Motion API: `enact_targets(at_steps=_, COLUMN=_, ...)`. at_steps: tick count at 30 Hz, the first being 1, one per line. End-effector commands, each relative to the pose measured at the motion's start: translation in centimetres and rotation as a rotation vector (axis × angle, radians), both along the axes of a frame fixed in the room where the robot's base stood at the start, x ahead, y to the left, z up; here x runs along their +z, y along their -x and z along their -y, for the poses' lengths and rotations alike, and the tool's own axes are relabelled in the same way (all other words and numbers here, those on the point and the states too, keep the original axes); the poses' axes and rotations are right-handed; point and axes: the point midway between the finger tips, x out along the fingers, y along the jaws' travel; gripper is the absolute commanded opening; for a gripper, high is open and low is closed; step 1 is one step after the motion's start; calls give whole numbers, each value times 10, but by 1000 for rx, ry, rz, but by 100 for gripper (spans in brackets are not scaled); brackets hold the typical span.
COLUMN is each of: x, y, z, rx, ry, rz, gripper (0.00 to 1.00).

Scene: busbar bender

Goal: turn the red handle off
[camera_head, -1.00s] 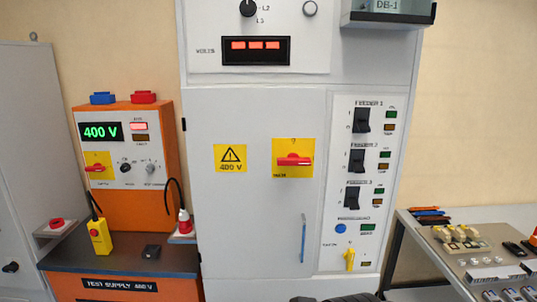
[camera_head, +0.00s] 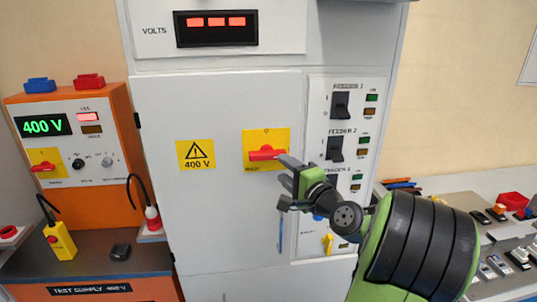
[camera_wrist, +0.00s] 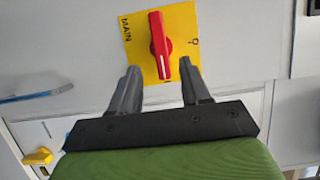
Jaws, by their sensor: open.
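The red handle (camera_head: 266,153) is a rotary switch on a yellow plate (camera_head: 281,136) on the grey cabinet door. It lies horizontal in the head view. In the wrist view the red handle (camera_wrist: 161,46) is seen close, on the yellow plate (camera_wrist: 183,22) marked MAIN. My gripper (camera_head: 284,181) is just below and right of the handle in the head view. In the wrist view my gripper (camera_wrist: 163,82) is open, its two fingers apart on either side of the handle's line, short of the handle and not visibly touching it.
A second red handle (camera_head: 43,167) is on the orange test supply (camera_head: 70,205) at left. Feeder switches (camera_head: 340,106) line the panel right of the door. A blue door handle (camera_head: 281,232) hangs below my gripper. A bench with parts (camera_head: 500,235) is at right.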

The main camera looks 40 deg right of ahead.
Motion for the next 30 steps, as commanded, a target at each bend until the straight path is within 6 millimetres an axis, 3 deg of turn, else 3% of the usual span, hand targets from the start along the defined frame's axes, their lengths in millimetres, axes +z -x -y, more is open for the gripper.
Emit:
enact_targets(at_steps=3, x=3, y=-31, z=4, rx=7, ry=-1, rz=1, gripper=47)
enact_targets(at_steps=9, x=2, y=-67, z=13, rx=3, ry=0, rz=0, gripper=47)
enact_targets(at_steps=20, x=0, y=-76, z=16, rx=0, ry=1, rz=-2, gripper=47)
enact_targets(at_steps=27, x=0, y=-76, z=16, rx=0, ry=2, rz=-2, gripper=10)
enact_targets(at_steps=30, x=0, y=-76, z=16, rx=0, ry=2, rz=-2, gripper=0)
